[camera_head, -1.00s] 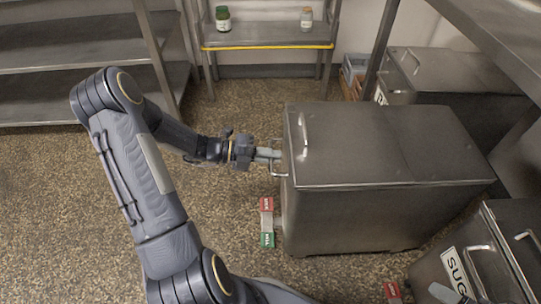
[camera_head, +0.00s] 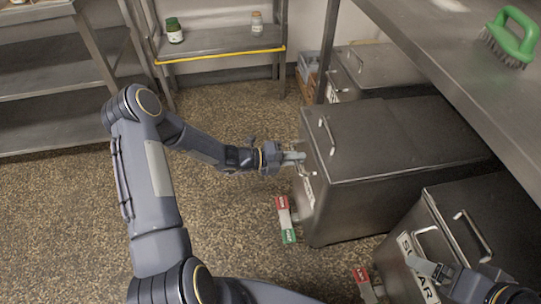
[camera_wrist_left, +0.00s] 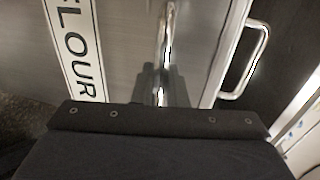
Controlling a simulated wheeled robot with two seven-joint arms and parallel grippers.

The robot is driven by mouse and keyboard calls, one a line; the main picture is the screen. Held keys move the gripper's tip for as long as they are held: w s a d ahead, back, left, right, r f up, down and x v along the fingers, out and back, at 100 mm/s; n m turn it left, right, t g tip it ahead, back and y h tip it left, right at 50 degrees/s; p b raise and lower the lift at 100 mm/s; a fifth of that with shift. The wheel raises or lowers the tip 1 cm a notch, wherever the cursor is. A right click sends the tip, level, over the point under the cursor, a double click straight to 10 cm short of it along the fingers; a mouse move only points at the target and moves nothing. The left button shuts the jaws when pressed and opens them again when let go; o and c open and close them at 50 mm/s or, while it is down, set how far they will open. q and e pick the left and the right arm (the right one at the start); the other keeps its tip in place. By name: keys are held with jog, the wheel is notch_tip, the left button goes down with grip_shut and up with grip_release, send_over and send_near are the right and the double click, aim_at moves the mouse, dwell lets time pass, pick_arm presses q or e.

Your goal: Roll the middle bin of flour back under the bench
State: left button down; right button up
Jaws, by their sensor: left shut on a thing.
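The middle flour bin (camera_head: 400,140) is a grey metal box with a flat lid and a lid handle. Its far end is under the bench (camera_head: 450,70); its front sticks out past the bench edge. My left gripper (camera_head: 298,158) is shut on the front handle, which shows between the fingers in the left wrist view (camera_wrist_left: 164,55). The FLOUR label (camera_wrist_left: 78,50) is beside it there. Red and green tabs (camera_head: 286,218) show low at the bin's front. My right gripper (camera_head: 428,266) is by the sugar bin's front handle; its jaw opening is unclear.
The sugar bin (camera_head: 485,215) stands close on the near side, with a red tab (camera_head: 362,275) low at its front. Another bin (camera_head: 375,68) stands on the far side. A green brush (camera_head: 512,38) lies on the bench. Speckled floor at left is clear, up to the shelves (camera_head: 60,80).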

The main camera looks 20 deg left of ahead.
pick_arm(q)
jog(key=r+x, duration=0.1)
jog(key=x, duration=0.6)
jog(key=r+x, duration=0.2)
jog(key=x, duration=0.6)
jog(key=r+x, duration=0.1)
jog(key=x, duration=0.6)
jog(key=shift+w+d+r, duration=0.2)
jog(key=shift+w+d, duration=0.2)
jog(key=shift+d, duration=0.25)
jog(key=shift+w+d, duration=0.25)
jog(key=shift+d, duration=0.15)
jog(key=shift+r, duration=0.1)
pick_arm(e)
jog(key=shift+w+d+r, duration=0.15)
jog(key=shift+d+r, duration=0.05)
jog(key=shift+d, duration=0.15)
pick_arm(q)
jog(key=c, duration=1.9)
grip_release()
jog(key=shift+w+r, duration=0.1)
jog(key=o, duration=0.3)
jog(key=shift+d, duration=0.15)
jog(key=shift+o, duration=0.2)
pick_arm(e)
jog(key=shift+d, duration=0.1)
jog(key=shift+w, duration=0.1)
